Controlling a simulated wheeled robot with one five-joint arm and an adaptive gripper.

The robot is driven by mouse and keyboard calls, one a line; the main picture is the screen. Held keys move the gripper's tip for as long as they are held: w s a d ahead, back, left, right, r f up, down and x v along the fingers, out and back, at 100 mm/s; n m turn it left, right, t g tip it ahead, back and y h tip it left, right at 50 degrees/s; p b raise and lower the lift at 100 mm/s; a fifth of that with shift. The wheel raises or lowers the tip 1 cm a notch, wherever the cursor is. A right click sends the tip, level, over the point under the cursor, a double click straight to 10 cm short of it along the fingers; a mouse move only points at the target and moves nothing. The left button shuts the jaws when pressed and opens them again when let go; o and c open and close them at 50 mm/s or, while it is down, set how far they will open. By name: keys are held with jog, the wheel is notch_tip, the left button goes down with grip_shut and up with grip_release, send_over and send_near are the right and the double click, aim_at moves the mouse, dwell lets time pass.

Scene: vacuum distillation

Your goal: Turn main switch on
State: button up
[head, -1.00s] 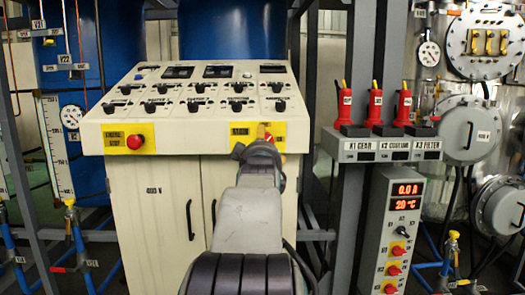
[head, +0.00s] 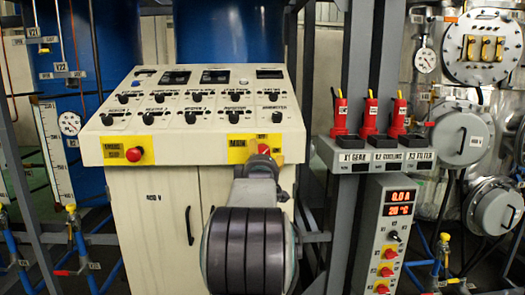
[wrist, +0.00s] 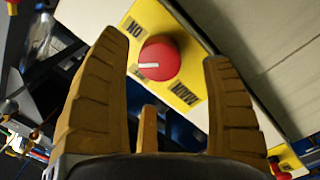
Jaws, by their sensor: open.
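The main switch is a red round knob (head: 264,148) on a yellow plate marked MAIN, at the right end of the control cabinet's front edge. In the wrist view the red knob (wrist: 160,58) has a white line pointing left, below an ON label; a second label near it is partly hidden. In the head view my arm and gripper (head: 264,160) partly cover the switch from below.
A red emergency stop button (head: 134,154) sits on a yellow plate at the cabinet's left. The sloped panel (head: 190,105) carries several black knobs. To the right stand red plugs (head: 371,115) on a shelf and a box with red displays (head: 401,203).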

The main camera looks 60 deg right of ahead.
aim_at(262, 152)
jog(key=shift+p+x, duration=0.4)
jog(key=shift+x, duration=2.1)
jog(key=c, duration=1.2)
